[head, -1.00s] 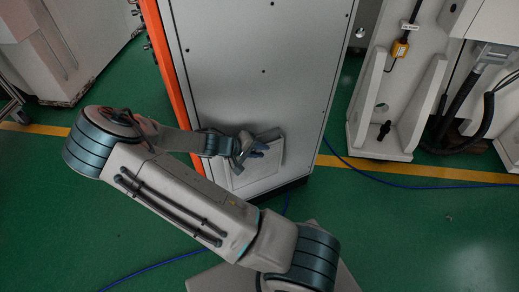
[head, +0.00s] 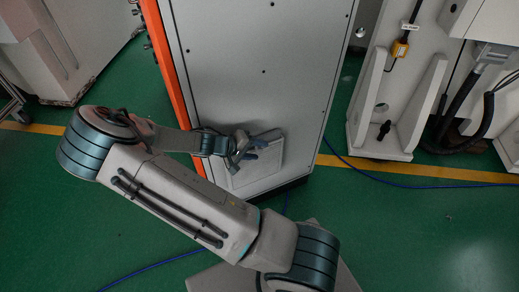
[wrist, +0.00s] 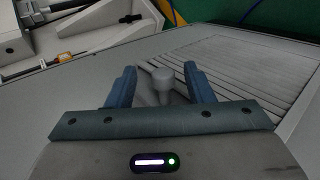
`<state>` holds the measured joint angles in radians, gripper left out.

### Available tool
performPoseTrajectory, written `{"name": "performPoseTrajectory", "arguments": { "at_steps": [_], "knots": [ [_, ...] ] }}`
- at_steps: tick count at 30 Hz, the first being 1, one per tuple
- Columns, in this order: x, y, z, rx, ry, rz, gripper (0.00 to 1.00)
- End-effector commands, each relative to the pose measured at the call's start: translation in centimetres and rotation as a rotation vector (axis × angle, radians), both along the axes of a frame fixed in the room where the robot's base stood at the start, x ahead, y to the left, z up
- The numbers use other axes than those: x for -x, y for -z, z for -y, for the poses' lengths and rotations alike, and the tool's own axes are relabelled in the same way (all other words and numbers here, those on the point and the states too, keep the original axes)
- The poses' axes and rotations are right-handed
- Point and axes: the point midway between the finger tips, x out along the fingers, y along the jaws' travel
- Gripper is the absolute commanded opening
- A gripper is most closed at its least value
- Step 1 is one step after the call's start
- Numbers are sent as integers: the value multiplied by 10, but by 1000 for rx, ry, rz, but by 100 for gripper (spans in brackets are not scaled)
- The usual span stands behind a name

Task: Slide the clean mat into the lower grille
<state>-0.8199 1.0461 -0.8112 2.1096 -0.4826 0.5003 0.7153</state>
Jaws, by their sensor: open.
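The lower grille (head: 266,165) is a pale framed panel low on the grey cabinet. In the wrist view its slatted face (wrist: 245,65) spreads to the right. My gripper (head: 256,149) is in front of the grille's upper part, with its blue fingers apart. In the wrist view my gripper (wrist: 161,72) is open, one finger on each side of a short grey round knob (wrist: 164,84). I cannot tell whether the fingers touch the knob. No clean mat can be made out in either view.
The grey cabinet (head: 255,80) has an orange edge (head: 168,65) on its left. A pale machine bracket (head: 392,115) stands to the right. A blue cable (head: 400,184) lies on the green floor, and open floor (head: 430,235) shows at the lower right.

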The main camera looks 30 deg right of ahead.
Motion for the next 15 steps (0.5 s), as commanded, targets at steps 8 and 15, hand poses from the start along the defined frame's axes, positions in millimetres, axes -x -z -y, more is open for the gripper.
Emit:
{"name": "performPoseTrajectory", "arguments": {
  "at_steps": [8, 15],
  "knots": [
    [-2, -41, -53, -3, -5, 1, 47],
    [-2, -64, -87, -2, -2, 1, 47]
  ]
}}
